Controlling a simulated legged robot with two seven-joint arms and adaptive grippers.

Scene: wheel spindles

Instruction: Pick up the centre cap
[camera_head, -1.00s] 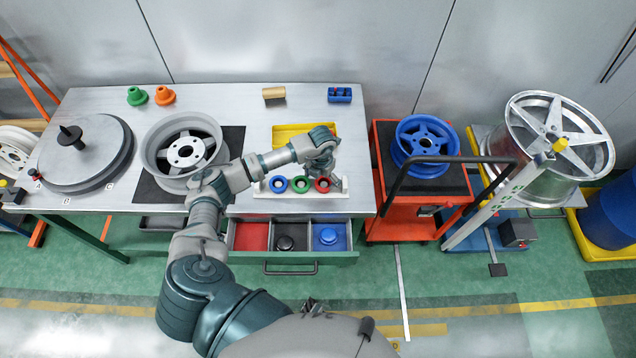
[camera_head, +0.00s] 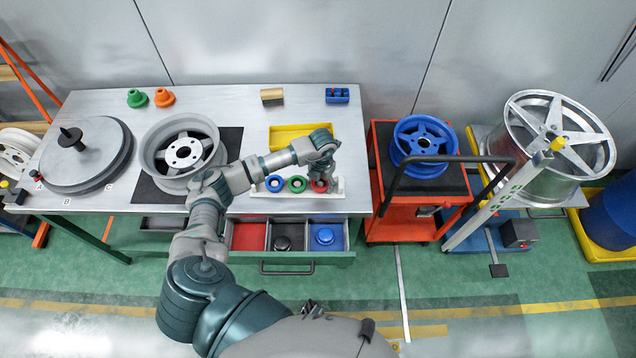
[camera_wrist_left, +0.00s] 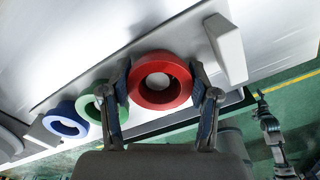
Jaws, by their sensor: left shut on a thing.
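My left gripper (camera_wrist_left: 165,100) is shut on a red ring (camera_wrist_left: 160,82), one finger on each side of it. In the head view the red ring (camera_head: 319,186) is partly hidden under the gripper. It sits at the right end of a white holder (camera_head: 338,186). I cannot tell which is the centre cap. My right gripper (camera_wrist_left: 268,127) seems to show small at the right of the wrist view; its fingers are unclear.
A green ring (camera_head: 297,184) and a blue ring (camera_head: 274,184) stand left of the red one. A yellow tray (camera_head: 285,137) lies behind. A pale wheel (camera_head: 184,152) lies to the left, a red cart (camera_head: 398,222) stands right. The drawer's red compartment (camera_head: 249,236) is empty.

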